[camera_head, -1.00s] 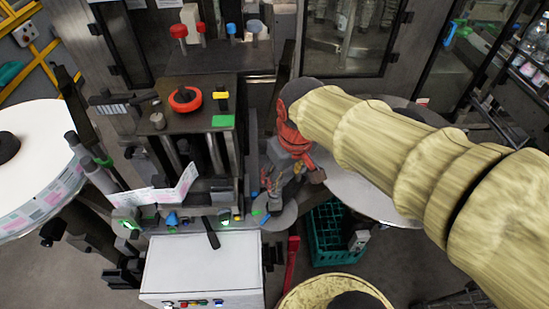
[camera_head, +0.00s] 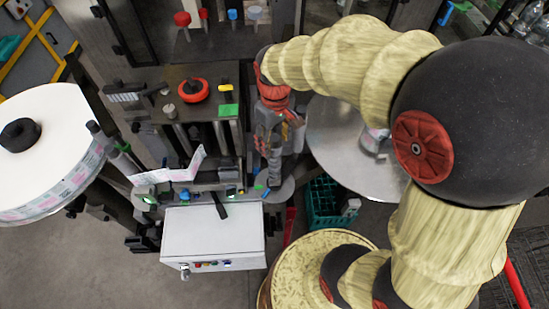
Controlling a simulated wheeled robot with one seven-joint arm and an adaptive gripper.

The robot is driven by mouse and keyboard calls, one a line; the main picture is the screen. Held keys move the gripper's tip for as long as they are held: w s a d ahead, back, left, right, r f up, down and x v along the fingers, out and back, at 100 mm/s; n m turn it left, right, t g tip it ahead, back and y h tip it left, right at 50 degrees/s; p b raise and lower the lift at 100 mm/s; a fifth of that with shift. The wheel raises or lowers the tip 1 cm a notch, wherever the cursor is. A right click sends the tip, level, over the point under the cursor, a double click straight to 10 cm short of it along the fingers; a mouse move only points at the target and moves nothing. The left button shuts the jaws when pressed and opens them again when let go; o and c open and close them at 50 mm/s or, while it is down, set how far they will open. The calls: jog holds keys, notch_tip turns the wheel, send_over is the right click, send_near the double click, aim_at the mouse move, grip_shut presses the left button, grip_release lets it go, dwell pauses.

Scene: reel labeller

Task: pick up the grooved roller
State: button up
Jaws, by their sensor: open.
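My gripper (camera_head: 273,176) hangs down at the right side of the labelling machine (camera_head: 208,140), over a small grey plate (camera_head: 284,190). It is open; its fingers are small and partly merge with the parts behind them. I cannot clearly pick out the grooved roller. It may be among the small parts at the gripper's tip, where my fingers and wrist hide much. No roller shows clearly held.
A large white label reel (camera_head: 60,150) stands at left, a grey disc (camera_head: 335,150) at right behind my arm. A white control box (camera_head: 213,240) is in front. A green crate (camera_head: 322,203) stands on the floor right of it. A red knob (camera_head: 194,91) tops the machine.

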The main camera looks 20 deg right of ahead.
aim_at(275, 162)
jog(key=shift+w+f+p, duration=0.1)
jog(key=shift+f+p, duration=0.4)
jog(key=shift+f, duration=1.85)
jog(key=shift+c, duration=0.2)
grip_shut()
